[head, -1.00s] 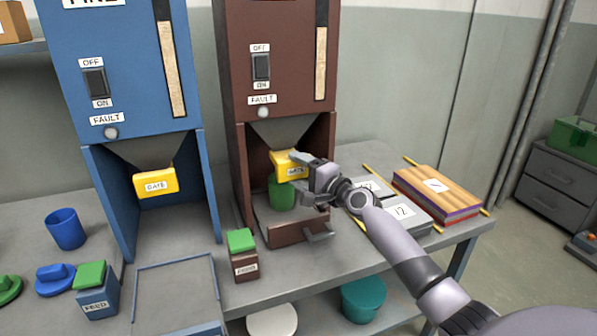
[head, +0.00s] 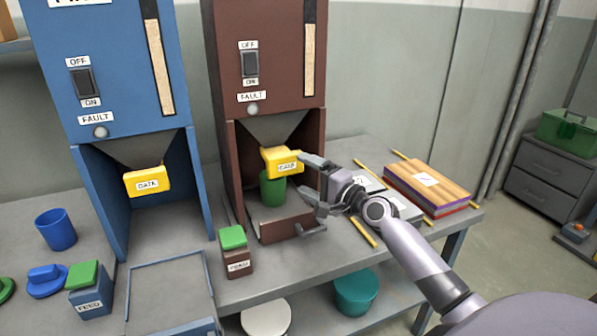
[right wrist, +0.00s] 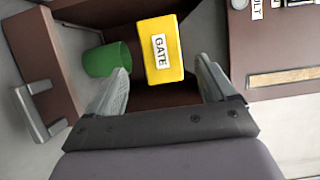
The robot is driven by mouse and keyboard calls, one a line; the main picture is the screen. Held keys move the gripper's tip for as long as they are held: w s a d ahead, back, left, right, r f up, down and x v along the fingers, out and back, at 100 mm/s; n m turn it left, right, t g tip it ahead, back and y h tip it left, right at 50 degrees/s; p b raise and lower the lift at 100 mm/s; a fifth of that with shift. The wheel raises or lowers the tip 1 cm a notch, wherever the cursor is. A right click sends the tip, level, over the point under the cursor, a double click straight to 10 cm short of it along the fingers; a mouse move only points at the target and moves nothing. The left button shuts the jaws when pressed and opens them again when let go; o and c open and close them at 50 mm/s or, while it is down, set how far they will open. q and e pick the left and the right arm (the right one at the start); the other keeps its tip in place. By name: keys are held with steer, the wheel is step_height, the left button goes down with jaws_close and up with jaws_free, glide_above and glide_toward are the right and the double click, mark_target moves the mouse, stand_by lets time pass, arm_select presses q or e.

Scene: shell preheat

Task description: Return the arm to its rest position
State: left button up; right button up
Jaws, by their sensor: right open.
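My right gripper (head: 312,182) is open in front of the brown dispenser (head: 265,60), just right of its yellow gate block (head: 282,161). In the right wrist view the yellow gate (right wrist: 164,50) shows beyond and between the two spread fingers (right wrist: 160,88), with nothing held. A green cup (head: 272,190) stands under the gate, and it also shows in the right wrist view (right wrist: 106,60). My right arm (head: 420,262) reaches in from the lower right. My left gripper is in neither current view.
A brown box with a green top (head: 235,250) stands in front. The blue dispenser (head: 120,60) is to the left. Stacked boards (head: 432,186) and grey plates lie right of the gripper.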

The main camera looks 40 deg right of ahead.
steer(key=shift+s+d, duration=0.1)
steer(key=shift+s, duration=0.5)
steer(key=s+a+f+n+g+y, duration=0.2)
steer(key=s+a+f+n+g, duration=0.6)
steer(key=s+a+f+n, duration=0.5)
steer(key=s+a+f+n+g+h, duration=0.2)
steer(key=s+n+g, duration=0.1)
steer(key=s, duration=0.7)
steer(key=s+a+f+n+g+h, duration=0.2)
steer(key=s+a+f+g+h, duration=0.1)
steer(key=s, duration=0.7)
steer(key=w+a+f+t+y+p, duration=0.2)
steer(key=w+f+t, duration=0.4)
steer(key=f, duration=0.1)
steer(key=shift+w+a+n+t, duration=0.2)
steer(key=shift+a+n+t, duration=0.1)
